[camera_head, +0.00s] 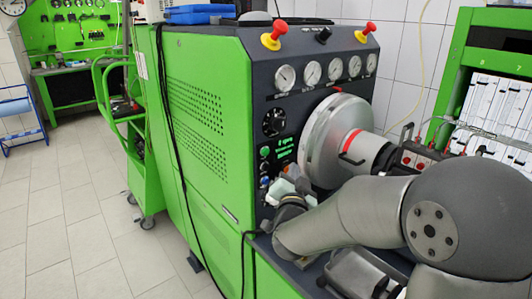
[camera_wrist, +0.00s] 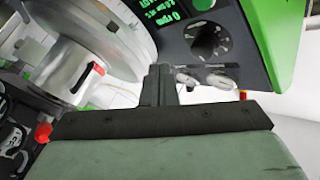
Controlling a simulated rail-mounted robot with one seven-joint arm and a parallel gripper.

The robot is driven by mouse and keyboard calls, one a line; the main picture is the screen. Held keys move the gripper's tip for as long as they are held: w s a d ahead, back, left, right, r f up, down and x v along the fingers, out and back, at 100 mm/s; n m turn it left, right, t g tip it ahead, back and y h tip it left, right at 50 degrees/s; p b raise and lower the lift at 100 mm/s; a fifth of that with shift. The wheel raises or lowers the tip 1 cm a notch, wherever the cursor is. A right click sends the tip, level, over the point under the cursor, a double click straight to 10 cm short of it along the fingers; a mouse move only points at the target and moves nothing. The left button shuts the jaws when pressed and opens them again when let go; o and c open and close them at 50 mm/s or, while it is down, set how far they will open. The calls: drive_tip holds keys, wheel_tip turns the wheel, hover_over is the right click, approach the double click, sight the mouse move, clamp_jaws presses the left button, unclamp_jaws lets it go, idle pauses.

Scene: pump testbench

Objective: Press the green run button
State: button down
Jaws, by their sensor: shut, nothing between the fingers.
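A green button (camera_head: 264,152) sits on the dark front panel of the green test bench, just left of a small green-lit display (camera_head: 284,147).
A large silver disc (camera_head: 326,140) with a red-marked shaft juts out right of the display; it also fills the upper left wrist view (camera_wrist: 80,50). Gauges (camera_head: 312,72) and two red mushroom buttons (camera_head: 271,36) are above. A black cable hangs down the green side.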

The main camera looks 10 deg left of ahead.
sight(266, 152)
drive_tip(key=w+a+p, duration=0.1)
drive_tip(key=w+a, duration=0.4)
drive_tip(key=a, duration=0.1)
drive_tip(key=shift+w, duration=0.35)
drive_tip(key=shift+d, duration=0.1)
idle(0.4)
drive_tip(key=shift+w+f+b, duration=0.1)
drive_tip(key=shift+b, duration=0.25)
idle(1.1)
drive_tip(key=shift+w+a, duration=0.2)
drive_tip(key=shift+a, duration=0.15)
